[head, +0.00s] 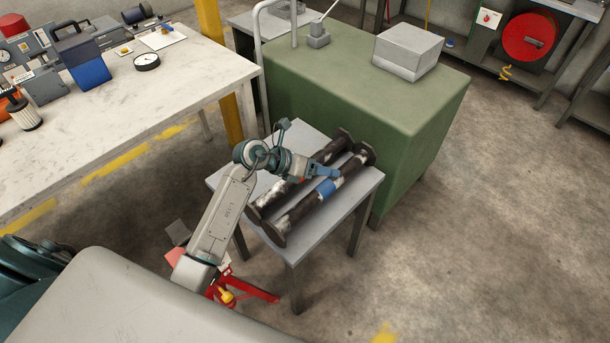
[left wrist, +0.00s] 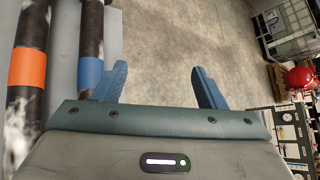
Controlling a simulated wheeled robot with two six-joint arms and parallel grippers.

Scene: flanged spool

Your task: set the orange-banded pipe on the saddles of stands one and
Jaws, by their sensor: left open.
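The orange-banded pipe (head: 272,197) lies on a small grey table (head: 282,245), dark with worn whitish patches and flanged ends. My arm hides most of its orange band in the head view; the band shows clearly in the left wrist view (left wrist: 27,67). A blue-banded pipe (head: 346,172) lies parallel beside it, to the right. My left gripper (head: 330,171) is over the pipes near their middle. In the left wrist view its fingers (left wrist: 160,85) are wide apart with only floor between them; both pipes are left of that gap. I cannot make out saddled stands. My right gripper is not in view.
A large green cabinet (head: 420,125) with a grey block (head: 408,50) stands right behind the small table. A white workbench (head: 190,90) with tools is at the left. A red stand-like object (head: 255,291) is on the floor near my arm. Floor at the right is clear.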

